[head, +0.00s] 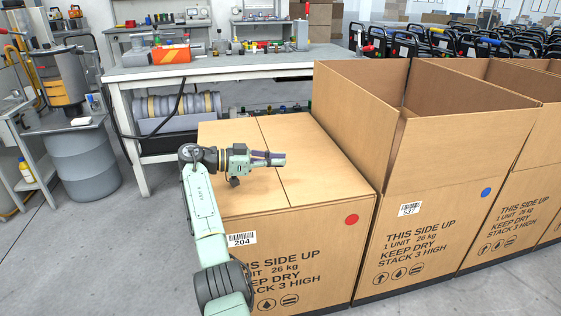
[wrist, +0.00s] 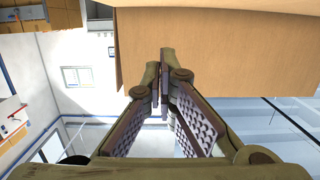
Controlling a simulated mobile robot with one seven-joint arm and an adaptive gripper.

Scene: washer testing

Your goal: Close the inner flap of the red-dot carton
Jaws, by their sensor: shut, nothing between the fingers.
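The red-dot carton (head: 325,165) stands in the middle of the head view, with a red dot (head: 351,219) and label 204 on its front. Its top looks covered by two flat panels meeting at a seam that runs front to back. No flap stands up on it, and anything under the panels is hidden. My gripper (head: 281,159) is shut and empty, pointing right above the top; its exact height is unclear. In the wrist view my gripper's fingers (wrist: 162,88) are together below a cardboard panel (wrist: 215,45); which carton that belongs to is unclear.
The blue-dot carton (head: 425,225) stands close on the right, open with raised flaps (head: 455,145); more open cartons continue beyond. A workbench (head: 215,68) with tools stands behind. A grey drum (head: 82,160) is at the left. Floor (head: 110,250) is clear at front left.

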